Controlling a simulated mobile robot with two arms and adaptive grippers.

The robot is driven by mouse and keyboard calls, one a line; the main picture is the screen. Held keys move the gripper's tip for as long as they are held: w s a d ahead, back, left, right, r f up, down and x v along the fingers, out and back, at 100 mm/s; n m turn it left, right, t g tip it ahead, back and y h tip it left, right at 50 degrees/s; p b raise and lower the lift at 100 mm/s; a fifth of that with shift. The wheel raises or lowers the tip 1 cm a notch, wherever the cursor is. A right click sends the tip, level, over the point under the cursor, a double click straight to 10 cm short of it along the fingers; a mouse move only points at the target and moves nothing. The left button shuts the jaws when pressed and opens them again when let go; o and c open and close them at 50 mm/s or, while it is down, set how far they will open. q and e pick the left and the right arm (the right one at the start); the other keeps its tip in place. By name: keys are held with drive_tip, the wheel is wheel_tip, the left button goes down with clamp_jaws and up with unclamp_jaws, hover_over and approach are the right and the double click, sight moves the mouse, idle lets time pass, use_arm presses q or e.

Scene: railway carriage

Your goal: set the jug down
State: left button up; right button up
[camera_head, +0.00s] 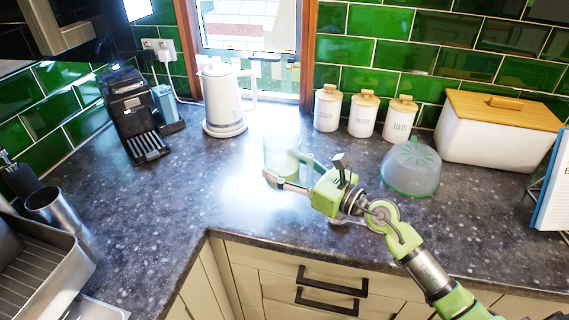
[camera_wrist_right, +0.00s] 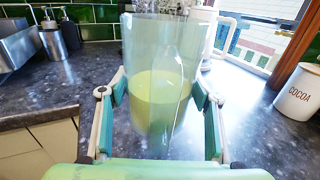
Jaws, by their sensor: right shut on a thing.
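The clear jug (camera_head: 281,147) is upright over the dark speckled counter (camera_head: 240,208), in front of the window. In the right wrist view the jug (camera_wrist_right: 157,50) fills the middle and holds pale yellow-green liquid in its lower part. My right gripper (camera_head: 283,167) reaches in from the right and is shut on the jug, one finger on each side. I cannot tell whether the jug's base touches the counter or is just above it. My left gripper is not in view.
A white kettle (camera_head: 220,100) and a black coffee machine (camera_head: 133,112) stand behind left. White canisters (camera_head: 362,115), a green-rimmed dome (camera_head: 410,168) and a bread bin (camera_head: 490,135) stand right. A metal sink (camera_head: 45,265) is at left. The counter left of the jug is clear.

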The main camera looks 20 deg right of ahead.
drive_tip(key=shift+f+b, duration=0.55)
drive_tip(key=shift+f, duration=0.15)
wheel_tip(320, 180, down, 4)
drive_tip(key=b, duration=0.3)
drive_tip(key=shift+r, duration=0.2)
drive_tip(key=shift+f+b, duration=0.55)
drive_tip(key=shift+b, duration=0.05)
drive_tip(key=shift+f, duration=0.15)
drive_tip(key=o, duration=1.9)
drive_tip(key=shift+s+f, duration=0.1)
drive_tip(key=shift+f, duration=0.2)
drive_tip(key=v, duration=1.2)
drive_tip(key=shift+r, duration=0.2)
